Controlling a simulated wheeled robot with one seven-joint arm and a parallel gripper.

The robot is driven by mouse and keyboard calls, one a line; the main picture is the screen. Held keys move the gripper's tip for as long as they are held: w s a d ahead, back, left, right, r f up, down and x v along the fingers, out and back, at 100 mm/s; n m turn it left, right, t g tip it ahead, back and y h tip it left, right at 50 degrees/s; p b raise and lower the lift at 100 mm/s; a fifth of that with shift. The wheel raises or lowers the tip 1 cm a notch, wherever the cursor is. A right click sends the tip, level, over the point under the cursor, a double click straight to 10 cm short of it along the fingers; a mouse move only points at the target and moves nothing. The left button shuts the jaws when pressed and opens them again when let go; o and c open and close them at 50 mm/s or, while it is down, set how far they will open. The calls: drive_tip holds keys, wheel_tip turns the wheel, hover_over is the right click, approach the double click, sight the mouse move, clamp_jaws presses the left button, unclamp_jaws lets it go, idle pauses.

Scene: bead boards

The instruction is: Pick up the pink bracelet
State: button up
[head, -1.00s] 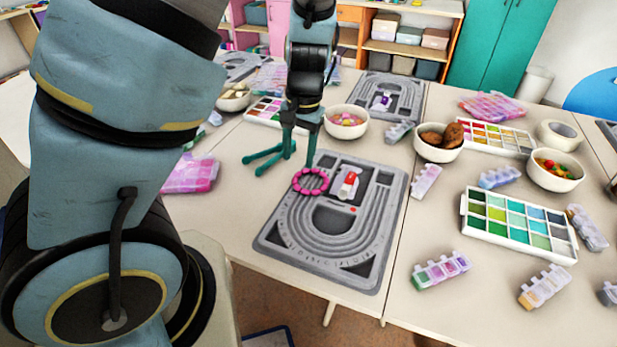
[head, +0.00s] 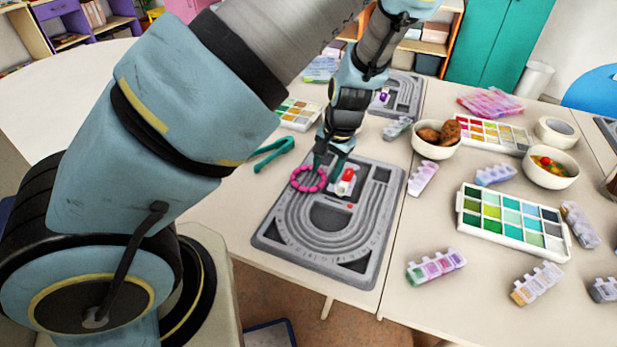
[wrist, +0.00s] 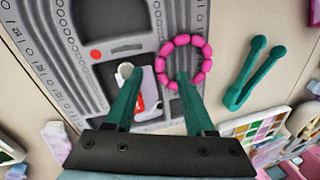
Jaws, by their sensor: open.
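The pink bracelet (head: 296,184), a ring of round beads, lies at the upper left part of the grey bead board (head: 268,238). In the wrist view the bracelet (wrist: 182,40) is right of centre, over the board's edge. My gripper (head: 329,168) is open and empty above the board, just right of the bracelet in the head view. In the wrist view my gripper (wrist: 158,76) has its right fingertip over the ring's opening, hiding part of its near side. Its left fingertip is over a small white and red item (head: 346,181). Whether the fingers touch anything is unclear.
Green tongs (head: 273,153) lie beside the board, and in the wrist view (wrist: 256,75) they are right of the bracelet. A paint palette (head: 298,114), a bowl of brown items (head: 418,148) and several bead boxes lie around. Bare table shows left of the board.

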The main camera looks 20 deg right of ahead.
sight(322, 183)
drive_tip(key=f, duration=0.2)
drive_tip(key=w+f, duration=0.1)
drive_tip(key=f, duration=0.1)
drive_tip(key=shift+a+p, duration=0.2)
drive_tip(key=shift+p, duration=0.1)
drive_tip(key=shift+s, duration=0.1)
clamp_jaws()
